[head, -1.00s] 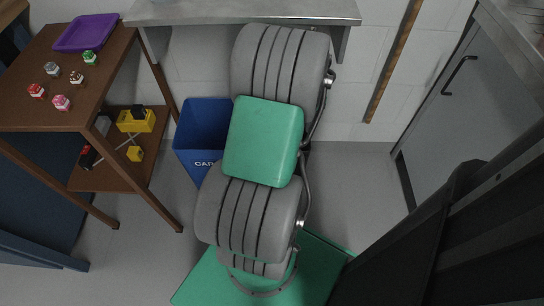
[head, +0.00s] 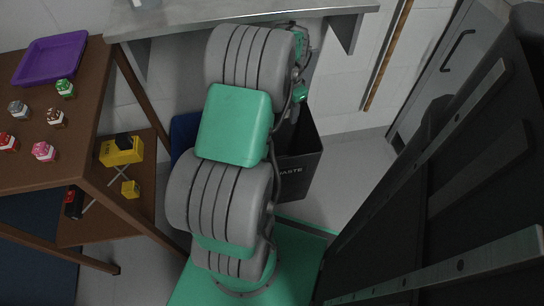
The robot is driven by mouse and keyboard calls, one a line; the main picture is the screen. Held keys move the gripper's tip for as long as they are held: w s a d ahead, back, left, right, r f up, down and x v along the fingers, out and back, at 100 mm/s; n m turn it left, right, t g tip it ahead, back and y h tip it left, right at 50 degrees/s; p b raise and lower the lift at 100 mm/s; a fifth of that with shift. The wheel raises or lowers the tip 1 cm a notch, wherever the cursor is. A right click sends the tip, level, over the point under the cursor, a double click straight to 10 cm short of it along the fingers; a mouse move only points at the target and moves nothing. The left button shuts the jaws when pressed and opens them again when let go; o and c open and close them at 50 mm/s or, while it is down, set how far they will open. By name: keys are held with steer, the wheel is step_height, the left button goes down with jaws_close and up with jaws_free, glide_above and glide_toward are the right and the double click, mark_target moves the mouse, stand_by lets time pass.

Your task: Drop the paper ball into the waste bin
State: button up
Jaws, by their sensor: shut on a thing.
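The waste bin (head: 302,178) is a dark open box with "WASTE" on its front, standing on the floor under the metal shelf. My arm covers its left part. My gripper (head: 294,112) shows only in small part past the end of my arm, at the bin's upper left, over or near its opening. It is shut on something. The paper ball itself cannot be made out; my arm and gripper hide it.
A blue bin (head: 183,132) stands left of the waste bin, mostly behind my arm. A metal shelf (head: 240,18) overhangs at the back. A brown table (head: 84,110) with a purple tray (head: 50,60) and several cupcakes stands left. Open floor (head: 335,185) lies right of the waste bin.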

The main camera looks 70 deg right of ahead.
mark_target(287, 123)
steer(key=shift+w+f+b, duration=0.1)
steer(key=shift+f+b, duration=2.4)
steer(key=shift+f, duration=0.6)
steer(key=o, duration=1.4)
steer(key=shift+r, duration=0.1)
